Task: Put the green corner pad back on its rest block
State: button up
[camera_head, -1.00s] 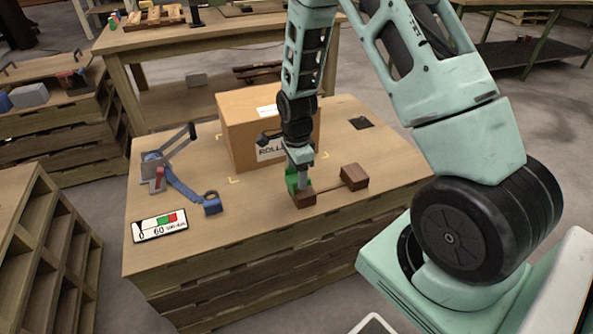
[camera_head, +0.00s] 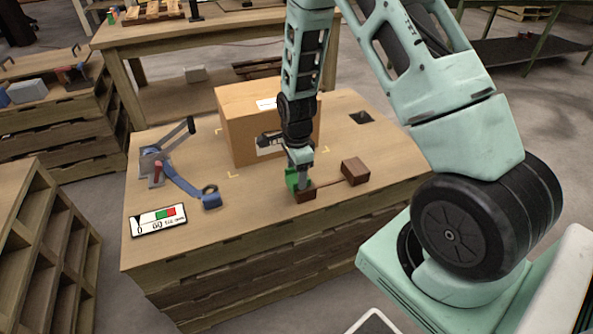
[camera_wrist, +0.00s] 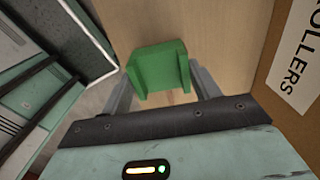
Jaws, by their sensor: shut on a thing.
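The green corner pad (camera_head: 291,180) is held in my gripper (camera_head: 299,178), low over the table beside the near brown block (camera_head: 305,194). In the wrist view the green corner pad (camera_wrist: 158,68) sits between the two grey fingers of my gripper (camera_wrist: 162,92). The near block is partly behind my fingers, and I cannot tell whether the pad touches it. A second brown block (camera_head: 355,171) stands to the right, joined to the near one by a thin bar.
A cardboard box (camera_head: 238,130) stands just behind my gripper. To the left are a blue strap with a metal lever tool (camera_head: 168,165) and a white gauge card (camera_head: 158,220). The table top (camera_head: 250,220) is clear in front of the blocks.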

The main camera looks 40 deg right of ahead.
jog(key=shift+f+b, duration=0.35)
jog(key=shift+f, duration=0.3)
jog(key=o, duration=1.1)
notch_tip(320, 180, up, 17)
jog(key=p, duration=0.3)
jog(key=shift+r, duration=0.2)
jog(key=shift+a, duration=0.1)
